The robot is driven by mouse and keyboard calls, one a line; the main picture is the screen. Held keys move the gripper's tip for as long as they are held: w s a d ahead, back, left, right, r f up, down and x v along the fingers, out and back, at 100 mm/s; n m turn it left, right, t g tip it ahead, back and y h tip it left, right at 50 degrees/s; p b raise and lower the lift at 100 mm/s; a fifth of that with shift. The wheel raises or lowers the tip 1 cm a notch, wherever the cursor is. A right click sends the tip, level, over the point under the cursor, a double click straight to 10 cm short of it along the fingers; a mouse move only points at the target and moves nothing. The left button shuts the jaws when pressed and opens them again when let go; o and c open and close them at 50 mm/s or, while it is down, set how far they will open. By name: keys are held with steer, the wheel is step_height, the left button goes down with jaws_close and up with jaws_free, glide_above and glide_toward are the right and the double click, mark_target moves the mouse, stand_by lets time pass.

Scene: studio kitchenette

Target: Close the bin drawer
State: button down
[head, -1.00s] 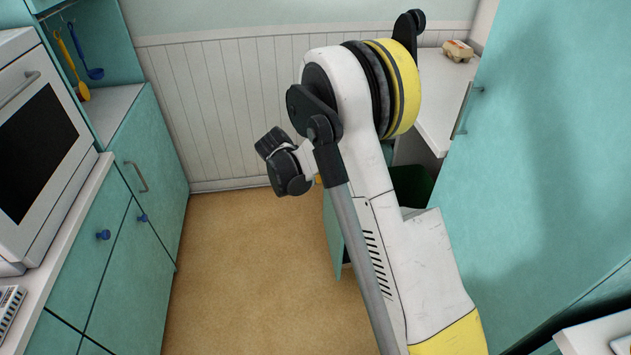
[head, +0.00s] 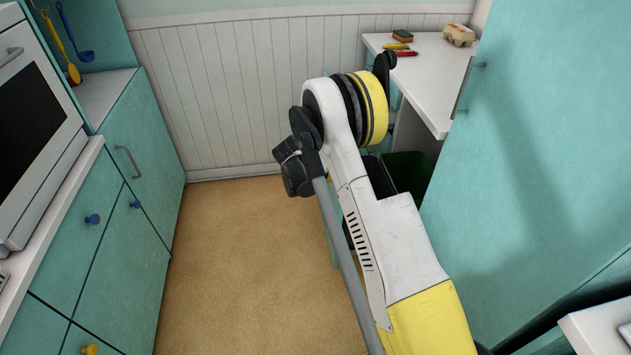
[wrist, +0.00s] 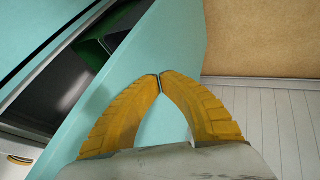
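The bin drawer stands open under the right-hand counter. In the head view, a black bin (head: 380,177) and a green bin (head: 408,170) show inside it, partly hidden by my arm. Only a sliver of the teal drawer front (head: 333,241) shows left of my arm. In the wrist view, the drawer front (wrist: 178,45) is a slanted teal panel with the green bin (wrist: 92,48) behind it to the left. My gripper (wrist: 160,79) is shut and empty, its yellow fingertips together over the panel. I cannot tell whether they touch it.
A tall teal door (head: 545,150) stands close on the right. Teal cabinets (head: 125,235) line the left. The tan floor (head: 235,265) between is clear.

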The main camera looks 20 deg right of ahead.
steer(key=shift+s+d, duration=0.25)
steer(key=shift+d, duration=0.6)
steer(key=shift+d, duration=0.1)
steer(key=s+d, duration=0.3)
steer(key=d, duration=0.7)
steer(key=s+d, duration=0.3)
steer(key=d, duration=0.8)
steer(key=s+d, duration=0.3)
steer(key=d, duration=0.7)
steer(key=shift+d, duration=0.2)
